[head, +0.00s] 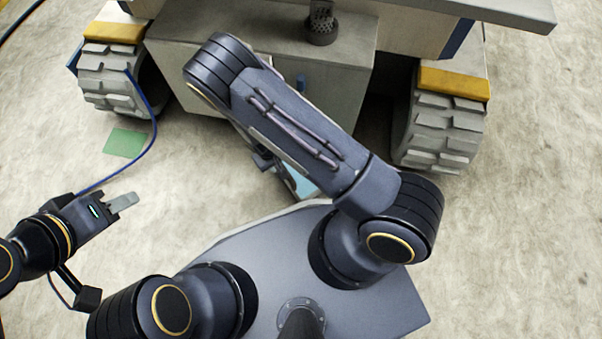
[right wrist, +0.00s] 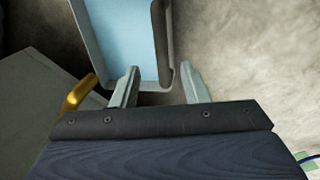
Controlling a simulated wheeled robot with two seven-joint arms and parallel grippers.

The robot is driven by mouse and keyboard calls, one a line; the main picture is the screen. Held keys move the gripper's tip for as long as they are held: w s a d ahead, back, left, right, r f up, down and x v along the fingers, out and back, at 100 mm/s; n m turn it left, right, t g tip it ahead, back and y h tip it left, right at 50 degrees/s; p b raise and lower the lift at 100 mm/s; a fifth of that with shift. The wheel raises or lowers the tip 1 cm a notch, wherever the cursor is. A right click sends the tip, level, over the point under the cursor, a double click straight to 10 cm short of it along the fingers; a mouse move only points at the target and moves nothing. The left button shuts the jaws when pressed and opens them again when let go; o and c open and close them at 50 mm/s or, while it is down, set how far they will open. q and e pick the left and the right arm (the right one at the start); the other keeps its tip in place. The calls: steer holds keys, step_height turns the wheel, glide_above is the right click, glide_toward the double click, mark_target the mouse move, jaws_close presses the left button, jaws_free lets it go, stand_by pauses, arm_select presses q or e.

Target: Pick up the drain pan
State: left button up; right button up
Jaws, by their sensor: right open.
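The drain pan appears to be the light blue tray with a grey rim (right wrist: 120,38) at the top of the right wrist view. In the head view only a small light blue part of it (head: 303,183) shows, mostly hidden behind my right arm. My right gripper (right wrist: 160,72) is open, with its fingertips at the pan's near end, one on each side of the pan's dark right-hand side wall. I cannot tell whether they touch it. My left gripper (head: 122,202) is away to the left over the floor, seen side-on; its finger gap cannot be made out.
A large vehicle with chunky wheels (head: 438,130) and a grey box-like body (head: 345,65) stands at the back. A green square (head: 125,143) lies on the floor at the left, near a blue cable (head: 148,140). The pale floor at the right is clear.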

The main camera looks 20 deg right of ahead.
steer(key=f, duration=0.2)
steer(key=f+b, duration=0.1)
steer(key=shift+d+f, duration=0.25)
steer(key=shift+f, duration=0.05)
steer(key=f+b, duration=0.2)
steer(key=f, duration=0.1)
steer(key=f+b, duration=0.1)
steer(key=f, duration=0.1)
steer(key=shift+d+f+b, duration=0.1)
steer(key=shift+d+b, duration=0.2)
steer(key=shift+d, duration=0.1)
jaws_close()
stand_by(0.7)
